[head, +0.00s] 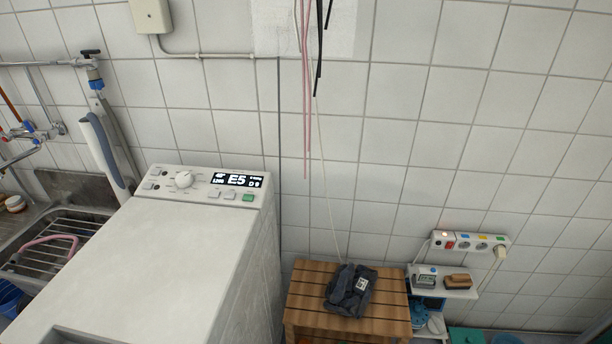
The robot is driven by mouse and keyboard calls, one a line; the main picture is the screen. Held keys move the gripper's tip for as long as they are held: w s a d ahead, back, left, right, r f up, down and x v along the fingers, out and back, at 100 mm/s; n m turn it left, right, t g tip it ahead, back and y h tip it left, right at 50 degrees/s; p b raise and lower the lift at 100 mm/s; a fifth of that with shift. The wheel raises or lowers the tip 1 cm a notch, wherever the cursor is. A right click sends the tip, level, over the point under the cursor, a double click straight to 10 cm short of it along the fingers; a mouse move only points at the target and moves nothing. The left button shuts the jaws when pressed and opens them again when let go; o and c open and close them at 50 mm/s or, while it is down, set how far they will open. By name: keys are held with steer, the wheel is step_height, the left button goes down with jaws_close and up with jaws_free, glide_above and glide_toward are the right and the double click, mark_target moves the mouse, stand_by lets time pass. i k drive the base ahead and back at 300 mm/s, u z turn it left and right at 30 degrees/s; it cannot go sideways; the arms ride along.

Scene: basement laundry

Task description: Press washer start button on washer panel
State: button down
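The white washer (130,260) stands at the left, its top and right side showing in the head view. Its control panel (205,187) runs along the back edge of the top. The panel has a round knob (183,180), a dark display (237,179) lit with "E5", a few pale buttons (214,194) and one green button (248,197) at the lower right. The labels by the buttons are too small to read. My gripper is not in view.
A wooden slatted stool (302,290) with a dark folded cloth (351,291) stands right of the washer. A sink with a rack (50,240) and taps is at the left. Cables (307,90) hang in front of the tiled wall. A power strip (470,244) is at the right.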

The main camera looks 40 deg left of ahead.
mark_target(247, 197)
steer(key=z, duration=0.1)
steer(key=k, duration=1.7)
steer(key=u, duration=1.45)
steer(key=i, duration=1)
steer(key=z, duration=0.05)
